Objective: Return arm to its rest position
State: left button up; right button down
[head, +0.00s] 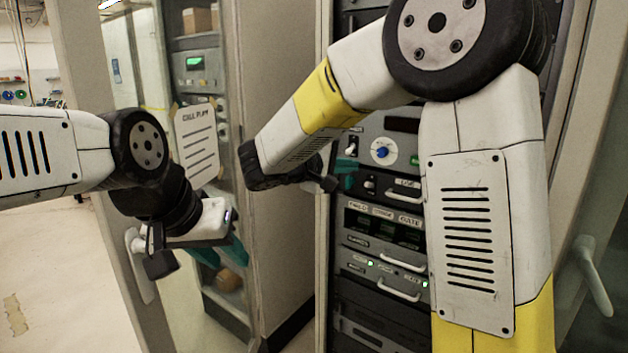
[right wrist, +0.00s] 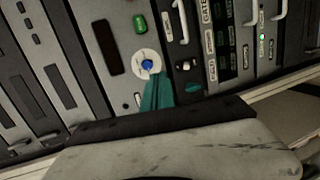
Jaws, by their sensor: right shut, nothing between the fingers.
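My right arm reaches across the head view to the equipment rack (head: 378,262). My right gripper (head: 347,172) is shut and empty, with its teal fingers in front of the rack panel, left of a blue knob (head: 382,152) on a white dial. In the right wrist view the shut teal fingers (right wrist: 157,92) show just below the blue knob (right wrist: 147,66); I cannot tell whether they touch it. My left gripper (head: 218,252) hangs by the glass cabinet door at the left. Its teal fingers are partly hidden, and their gap is unclear.
A paper sheet (head: 197,140) is taped to the glass door, close to my left wrist. A pale door handle (head: 140,265) is just below it. Rack handles (head: 400,262) stick out below the knob. Another door handle (head: 592,275) stands at the right. Open floor (head: 60,290) lies at the left.

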jog(key=s+d+f+m+g+y, duration=0.2)
jog(key=s+d+f+g, duration=0.1)
jog(key=s+d, duration=0.3)
jog(key=s+d+f+m+g+y, duration=0.2)
jog(key=s+d+f+g, duration=0.1)
jog(key=s+d, duration=0.3)
jog(key=s+a+m+t+y, duration=0.1)
jog(key=s+a+m+y, duration=0.3)
jog(key=s+y, duration=0.5)
jog(key=s+a, duration=0.1)
jog(key=s, duration=0.3)
jog(key=shift+s+a+f+m, duration=0.2)
jog(key=shift+a+f+m, duration=0.1)
jog(key=shift+a+f, duration=0.1)
